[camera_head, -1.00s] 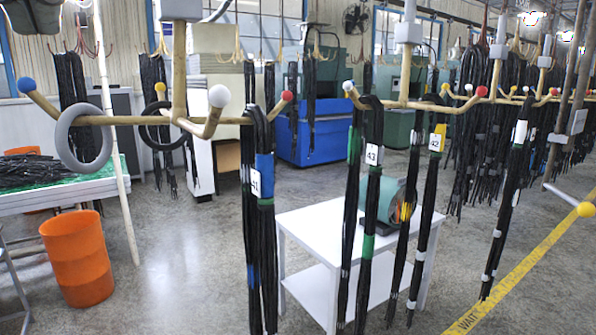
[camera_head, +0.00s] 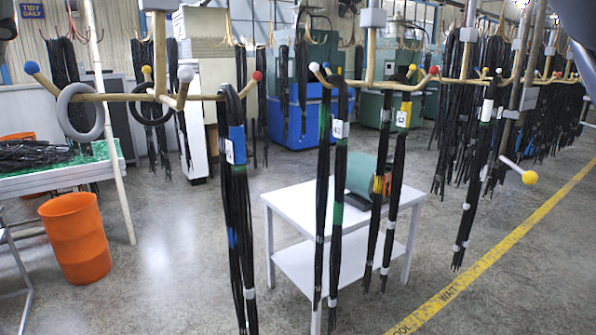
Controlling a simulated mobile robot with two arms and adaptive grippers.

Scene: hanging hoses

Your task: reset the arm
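Neither gripper shows in the head view. A dark curved shape at the top right corner (camera_head: 576,30) looks like part of my own arm, but no fingers are visible. Black hose bundles hang from a beige rack. One bundle (camera_head: 238,210) with a blue band and a white tag hangs left of centre. Two more bundles, one with a green band (camera_head: 337,215) and one with a yellow band (camera_head: 394,190), hang above the white table. A grey ring (camera_head: 63,111) hangs on the rack's left arm.
A white two-shelf table (camera_head: 300,199) stands in the middle. An orange bin (camera_head: 74,240) stands at the left beside a table with a green top (camera_head: 98,152). A yellow floor line (camera_head: 480,255) runs along the right. A yellow-tipped peg (camera_head: 529,177) sticks out at the right.

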